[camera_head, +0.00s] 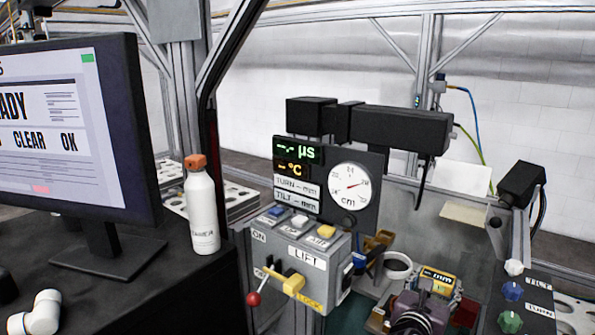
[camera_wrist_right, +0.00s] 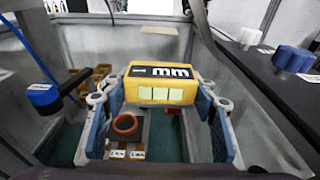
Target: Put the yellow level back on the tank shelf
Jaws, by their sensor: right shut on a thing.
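The yellow level (camera_head: 437,278) is a small yellow block with a black top marked "mm", at the lower right of the head view. In the right wrist view the level (camera_wrist_right: 160,85) sits between the blue-padded fingers of my right gripper (camera_wrist_right: 155,105), which is shut on it. It is held above the tank floor (camera_wrist_right: 65,140). In the head view my right gripper (camera_head: 425,300) is at the level, partly hiding it. I cannot make out the tank shelf for certain.
A grey lift control box (camera_head: 300,262) with levers stands left of the level, below a gauge panel (camera_head: 348,187). Knobs (camera_head: 512,291) line the right rim.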

